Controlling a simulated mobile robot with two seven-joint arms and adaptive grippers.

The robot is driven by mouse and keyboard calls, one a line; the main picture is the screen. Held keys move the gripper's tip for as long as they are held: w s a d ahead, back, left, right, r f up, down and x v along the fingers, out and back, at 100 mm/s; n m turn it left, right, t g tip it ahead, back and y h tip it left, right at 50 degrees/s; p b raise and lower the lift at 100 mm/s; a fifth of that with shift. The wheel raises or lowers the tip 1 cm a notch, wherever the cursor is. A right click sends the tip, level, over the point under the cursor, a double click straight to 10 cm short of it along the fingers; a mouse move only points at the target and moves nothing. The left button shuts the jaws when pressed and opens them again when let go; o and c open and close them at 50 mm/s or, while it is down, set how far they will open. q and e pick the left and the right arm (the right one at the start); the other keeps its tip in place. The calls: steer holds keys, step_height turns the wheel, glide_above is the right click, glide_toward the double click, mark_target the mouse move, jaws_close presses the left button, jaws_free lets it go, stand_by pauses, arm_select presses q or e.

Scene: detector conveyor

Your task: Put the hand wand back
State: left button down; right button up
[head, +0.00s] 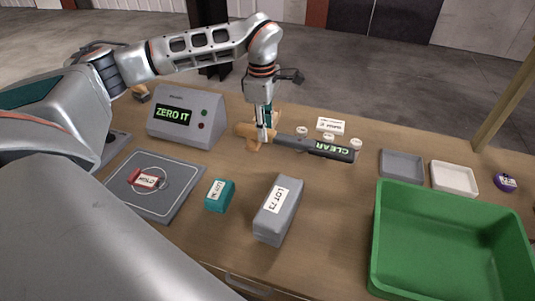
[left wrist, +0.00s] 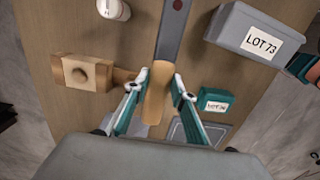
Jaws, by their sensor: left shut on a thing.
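The hand wand has a dark grey body (head: 320,147) with a green CLEAR display and a tan handle (left wrist: 157,95). In the head view it lies level, its body pointing right, near the middle of the table. My left gripper (head: 265,136) comes down from above and is shut on the tan handle; in the left wrist view its fingers (left wrist: 160,92) flank the handle. A wooden block with a round feature (left wrist: 88,73) stands beside the handle, partly hidden behind my gripper in the head view. I cannot tell whether the wand touches the table. My right gripper is out of view.
A grey ZERO IT box (head: 198,128) and a grey plate (head: 188,198) with a red item are left. A teal block (head: 219,195) and grey LOT 73 block (head: 277,212) stand in front. A green bin (head: 378,240) is right.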

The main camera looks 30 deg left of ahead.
arm_select(q)
step_height(320, 180, down, 10)
steer(key=shift+f+p, duration=0.1)
steer(key=shift+p, duration=0.25)
steer(key=c, duration=1.7)
jaws_free()
steer(key=shift+f, duration=0.15)
steer(key=r, duration=0.6)
steer(key=r+b, duration=0.1)
steer(key=r, duration=0.5)
steer(key=shift+s+a+r, duration=0.1)
steer(key=shift+a+r, duration=0.05)
steer(key=shift+a, duration=0.05)
